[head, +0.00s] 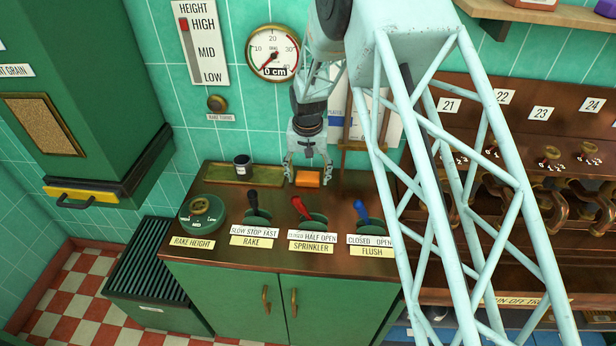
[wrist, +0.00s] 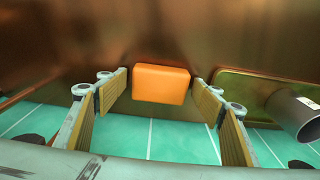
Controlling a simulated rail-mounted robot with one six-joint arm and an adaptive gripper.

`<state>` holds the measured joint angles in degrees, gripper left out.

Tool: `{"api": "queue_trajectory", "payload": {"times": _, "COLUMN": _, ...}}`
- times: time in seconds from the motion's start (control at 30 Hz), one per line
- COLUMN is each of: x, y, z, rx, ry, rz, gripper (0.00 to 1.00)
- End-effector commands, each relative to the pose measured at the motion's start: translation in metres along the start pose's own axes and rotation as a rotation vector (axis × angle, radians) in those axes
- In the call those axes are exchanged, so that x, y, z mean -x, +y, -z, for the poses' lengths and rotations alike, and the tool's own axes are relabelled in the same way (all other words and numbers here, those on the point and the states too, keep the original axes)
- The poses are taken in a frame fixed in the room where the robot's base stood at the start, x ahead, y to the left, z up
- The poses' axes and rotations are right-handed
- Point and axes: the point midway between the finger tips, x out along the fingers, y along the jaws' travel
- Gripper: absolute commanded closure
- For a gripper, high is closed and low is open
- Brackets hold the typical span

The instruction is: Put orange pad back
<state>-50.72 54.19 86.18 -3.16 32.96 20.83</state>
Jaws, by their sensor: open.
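The orange pad (head: 308,180) is a small rounded block on the brown countertop (head: 215,218), behind the red sprinkler lever. It also shows in the wrist view (wrist: 161,84). My gripper (head: 308,174) points down right over the pad, near the back wall. In the wrist view my open gripper (wrist: 160,92) has a padded finger on each side of the pad, with a gap visible on both sides. Nothing is held. Whether the fingertips reach down to the pad's height is hard to tell.
A shallow brass tray (head: 215,174) with a dark cup (head: 243,164) stands just left of the pad. The rake (head: 252,204), sprinkler (head: 301,209) and flush (head: 362,212) levers line the counter in front. The tiled wall (head: 240,120) is close behind.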

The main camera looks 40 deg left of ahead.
Motion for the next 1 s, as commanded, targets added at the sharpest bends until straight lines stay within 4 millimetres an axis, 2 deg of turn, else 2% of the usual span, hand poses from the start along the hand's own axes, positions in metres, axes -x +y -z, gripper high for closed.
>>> {"api": "queue_trajectory", "payload": {"times": 0.37, "x": 0.013, "y": 0.0, "z": 0.001, "rx": 0.0, "ry": 0.002, "rz": 0.001, "gripper": 0.39}}
{"api": "queue_trajectory", "payload": {"times": 0.57, "x": 0.033, "y": 0.0, "z": 0.001, "rx": 0.0, "ry": 0.002, "rz": 0.001, "gripper": 0.39}}
{"api": "queue_trajectory", "payload": {"times": 1.0, "x": 0.091, "y": 0.0, "z": 0.001, "rx": 0.0, "ry": 0.001, "rz": 0.001, "gripper": 0.39}}
